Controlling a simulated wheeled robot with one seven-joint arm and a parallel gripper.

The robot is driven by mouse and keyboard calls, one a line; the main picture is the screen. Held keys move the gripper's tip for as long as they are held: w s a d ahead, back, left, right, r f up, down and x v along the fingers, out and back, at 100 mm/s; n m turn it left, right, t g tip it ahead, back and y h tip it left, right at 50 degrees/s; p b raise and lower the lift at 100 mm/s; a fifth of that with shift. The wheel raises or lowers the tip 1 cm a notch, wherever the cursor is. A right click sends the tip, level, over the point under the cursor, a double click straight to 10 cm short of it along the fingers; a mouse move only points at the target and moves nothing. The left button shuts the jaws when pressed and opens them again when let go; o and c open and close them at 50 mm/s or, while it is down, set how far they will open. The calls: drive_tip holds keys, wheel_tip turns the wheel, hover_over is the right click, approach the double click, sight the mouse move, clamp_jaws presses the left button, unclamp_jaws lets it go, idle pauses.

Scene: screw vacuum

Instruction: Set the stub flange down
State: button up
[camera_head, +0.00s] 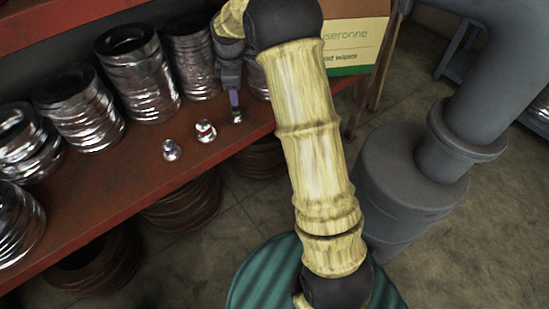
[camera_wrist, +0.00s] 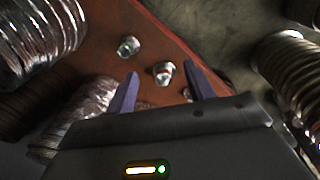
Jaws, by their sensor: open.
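Several small silvery metal flange pieces stand in a row on the red shelf (camera_head: 110,185). In the head view they are a left piece (camera_head: 171,150), a middle piece with reddish marking (camera_head: 205,131) and a right piece (camera_head: 237,117) just below my gripper (camera_head: 234,98). In the wrist view my gripper (camera_wrist: 161,70) is open, its purple-grey fingers spread. I cannot tell which one is the stub flange.
Large silvery ribbed metal cylinders (camera_head: 138,72) line the shelf behind the row. Rusty ribbed stacks (camera_head: 183,205) stand below the shelf. A cardboard wipes box (camera_head: 352,48) is at the back. A grey tank (camera_head: 408,180) stands right of my arm.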

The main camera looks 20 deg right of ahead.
drive_tip(key=s+d+m+t, duration=0.1)
drive_tip(key=s+d+m, duration=0.1)
drive_tip(key=s+m, duration=1.2)
drive_tip(key=s, duration=1.3)
drive_tip(key=shift+s, duration=0.35)
